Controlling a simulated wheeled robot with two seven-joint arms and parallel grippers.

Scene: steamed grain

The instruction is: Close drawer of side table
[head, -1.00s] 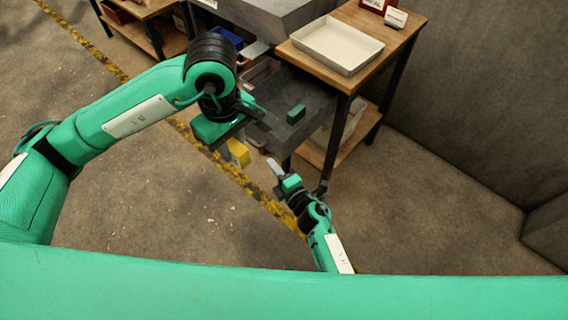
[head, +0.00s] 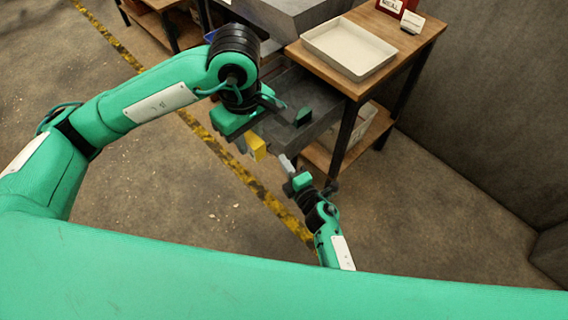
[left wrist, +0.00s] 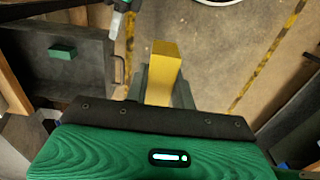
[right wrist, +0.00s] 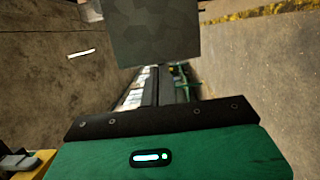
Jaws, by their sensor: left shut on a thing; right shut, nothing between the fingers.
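The wooden side table (head: 375,79) stands right of centre in the head view. Its grey drawer (head: 316,92) is pulled out and holds a small green block (head: 304,117); drawer and block also show in the left wrist view (left wrist: 62,52), with a bar handle (left wrist: 118,70) on the drawer's front. My left gripper (head: 246,142) is shut on a yellow block (head: 257,148), beside the drawer's front; it partly hides the drawer. My right gripper (head: 287,164) is shut and empty, low near the drawer's front corner. I cannot tell whether it touches the drawer.
A white tray (head: 350,48) and a red box (head: 391,5) with a card (head: 412,22) stand on the table top. A bin (head: 362,122) sits on its lower shelf. A grey wall (head: 490,110) lies to the right. Floor is clear in front.

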